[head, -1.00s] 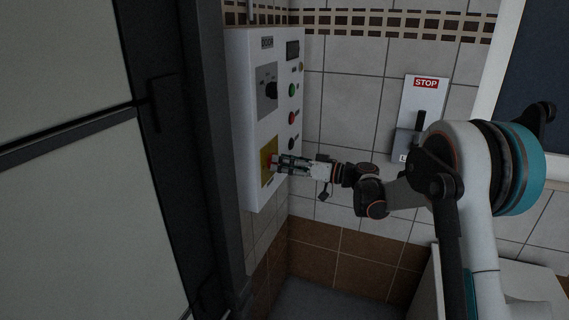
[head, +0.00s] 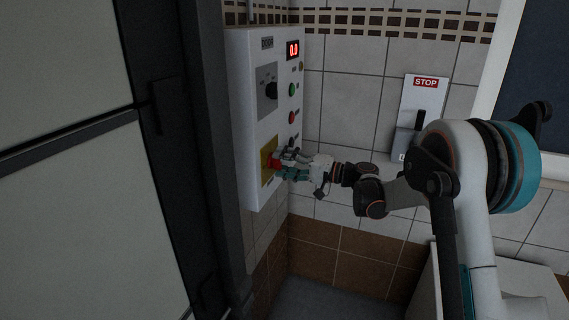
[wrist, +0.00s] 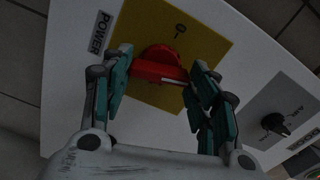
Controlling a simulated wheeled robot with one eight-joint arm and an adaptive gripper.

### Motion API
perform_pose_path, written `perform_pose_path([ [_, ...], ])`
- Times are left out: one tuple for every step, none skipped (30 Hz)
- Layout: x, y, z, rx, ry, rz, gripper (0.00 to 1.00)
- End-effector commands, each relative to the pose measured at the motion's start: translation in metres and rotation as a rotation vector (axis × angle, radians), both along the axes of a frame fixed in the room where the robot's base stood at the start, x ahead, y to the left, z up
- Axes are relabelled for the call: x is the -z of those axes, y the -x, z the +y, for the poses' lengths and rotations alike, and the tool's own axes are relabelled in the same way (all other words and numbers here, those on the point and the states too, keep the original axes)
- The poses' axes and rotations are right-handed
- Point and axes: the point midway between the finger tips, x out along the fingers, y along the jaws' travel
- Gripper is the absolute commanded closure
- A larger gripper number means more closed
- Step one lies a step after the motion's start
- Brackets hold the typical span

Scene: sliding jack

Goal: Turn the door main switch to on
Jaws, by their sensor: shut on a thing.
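The door control box (head: 245,110) is a white panel on the tiled wall, labelled at its top. Its main switch is a red rotary knob (wrist: 160,66) on a yellow plate (wrist: 205,40), beside a "POWER" label in the wrist view. In the head view the red knob (head: 272,160) sits low on the box. My gripper (wrist: 158,80) is shut on the red knob, with a teal-padded finger on each side of it.
A black selector knob (head: 271,90) on a grey plate sits above the switch. Green (head: 292,89) and red (head: 292,117) buttons line the box's right side. A dark door frame (head: 180,150) stands close on the left. A STOP lever panel (head: 420,105) is on the right wall.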

Motion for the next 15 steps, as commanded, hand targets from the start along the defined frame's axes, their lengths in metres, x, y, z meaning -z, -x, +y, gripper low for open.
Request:
perform_pose_path([
  [-0.0003,-0.0006,-0.0003,0.001,-0.012,0.033,0.70],
  [-0.0003,-0.0006,-0.0003,0.001,-0.020,0.053,0.70],
  [-0.0003,-0.0006,-0.0003,0.001,-0.029,0.079,0.70],
  [-0.0003,-0.0006,-0.0003,0.001,-0.035,0.096,0.70],
  [-0.0003,-0.0006,-0.0003,0.001,-0.041,0.113,0.70],
  [-0.0003,-0.0006,-0.0003,0.002,-0.049,0.134,0.70],
  [-0.0002,-0.0006,-0.0003,0.002,-0.054,0.148,0.70],
  [-0.0002,-0.0006,-0.0003,0.002,-0.059,0.162,0.70],
  [-0.0002,-0.0006,-0.0003,0.002,-0.065,0.178,0.70],
  [-0.0002,-0.0006,-0.0003,0.002,-0.069,0.190,0.70],
  [-0.0002,-0.0006,-0.0003,0.002,-0.073,0.199,0.70],
  [-0.0002,-0.0006,-0.0003,0.002,-0.077,0.211,0.70],
  [-0.0002,-0.0006,-0.0003,0.002,-0.080,0.220,0.70],
  [-0.0002,-0.0006,-0.0003,0.002,-0.082,0.225,0.70],
  [-0.0002,-0.0006,-0.0003,0.002,-0.085,0.233,0.70],
])
